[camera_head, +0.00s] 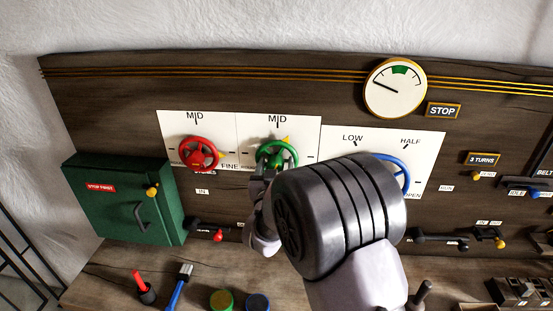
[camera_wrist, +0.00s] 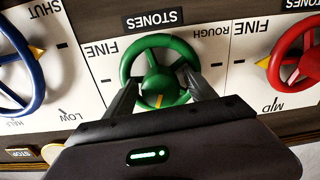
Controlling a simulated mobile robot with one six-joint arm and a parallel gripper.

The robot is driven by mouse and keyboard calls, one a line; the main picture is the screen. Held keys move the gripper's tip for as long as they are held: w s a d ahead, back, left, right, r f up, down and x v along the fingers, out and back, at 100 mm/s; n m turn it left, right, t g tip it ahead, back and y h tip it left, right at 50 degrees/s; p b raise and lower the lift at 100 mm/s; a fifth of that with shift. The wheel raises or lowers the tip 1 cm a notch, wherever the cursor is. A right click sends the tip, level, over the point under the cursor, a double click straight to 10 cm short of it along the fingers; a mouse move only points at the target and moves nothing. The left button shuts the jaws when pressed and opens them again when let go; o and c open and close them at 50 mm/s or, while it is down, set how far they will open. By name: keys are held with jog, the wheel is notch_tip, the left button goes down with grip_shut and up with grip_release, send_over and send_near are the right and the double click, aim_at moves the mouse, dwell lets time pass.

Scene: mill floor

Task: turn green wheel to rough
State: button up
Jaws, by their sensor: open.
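The green wheel (camera_head: 284,151) is on a white panel between a red and a blue wheel. In the wrist view the green wheel (camera_wrist: 158,49) shows upside down, with FINE at its left, ROUGH at its right and a STONES plate beyond. Its yellow pointer faces roughly toward the MID mark, which the head view shows above the wheel. My gripper (camera_wrist: 161,88) is open, one finger at each side of the wheel's near half. I cannot tell whether the fingers touch the rim. In the head view my gripper (camera_head: 264,172) and wrist hide the wheel's lower part.
The red wheel (camera_head: 201,153) is close on the left and the blue wheel (camera_head: 403,172) on the right, partly behind my arm. A green box (camera_head: 125,200) juts out at left. Below are a red-tipped lever (camera_head: 217,236) and a shelf with brushes and pots.

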jog(key=shift+w, duration=0.85)
jog(key=c, duration=1.3)
jog(key=shift+c, duration=0.2)
